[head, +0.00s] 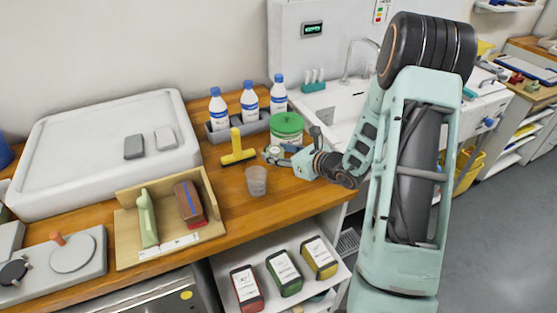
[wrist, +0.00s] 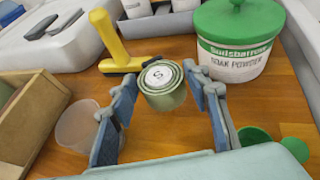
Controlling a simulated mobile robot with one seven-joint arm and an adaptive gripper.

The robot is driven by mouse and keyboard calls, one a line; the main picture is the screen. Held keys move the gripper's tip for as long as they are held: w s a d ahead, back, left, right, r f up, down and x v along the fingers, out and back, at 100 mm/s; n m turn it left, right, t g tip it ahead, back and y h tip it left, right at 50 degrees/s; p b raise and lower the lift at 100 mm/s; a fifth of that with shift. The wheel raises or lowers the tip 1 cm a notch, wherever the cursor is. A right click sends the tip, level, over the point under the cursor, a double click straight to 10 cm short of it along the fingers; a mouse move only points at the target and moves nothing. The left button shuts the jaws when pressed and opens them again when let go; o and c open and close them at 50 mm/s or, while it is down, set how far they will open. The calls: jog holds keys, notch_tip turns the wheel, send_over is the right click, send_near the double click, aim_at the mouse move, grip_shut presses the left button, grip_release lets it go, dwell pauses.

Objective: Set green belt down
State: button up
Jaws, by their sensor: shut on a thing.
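The green belt (wrist: 165,98) is a small rolled coil with a round white label marked S on top. It is upright between the two fingertips of my gripper (wrist: 161,86) in the wrist view, and the gripper is shut on it. In the head view my gripper (head: 274,154) is low over the wooden counter (head: 225,200), just right of a yellow squeegee-like tool (head: 237,150). The belt is too small to make out clearly there. I cannot tell whether its underside touches the counter.
A green-lidded soak powder tub (wrist: 240,45) stands close behind right. A clear cup (head: 256,181) stands front left, beside the left finger in the wrist view. A green scoop (wrist: 255,137) lies to the right. A wooden holder (head: 128,219) is further left. Bottles (head: 249,103) stand behind.

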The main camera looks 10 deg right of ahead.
jog(key=shift+w+d+f, duration=0.1)
jog(key=shift+w+f, duration=0.1)
jog(key=shift+f, duration=1.65)
jog(key=shift+f, duration=0.2)
jog(key=o, duration=1)
jog(key=shift+c, duration=0.2)
jog(key=shift+r, duration=0.1)
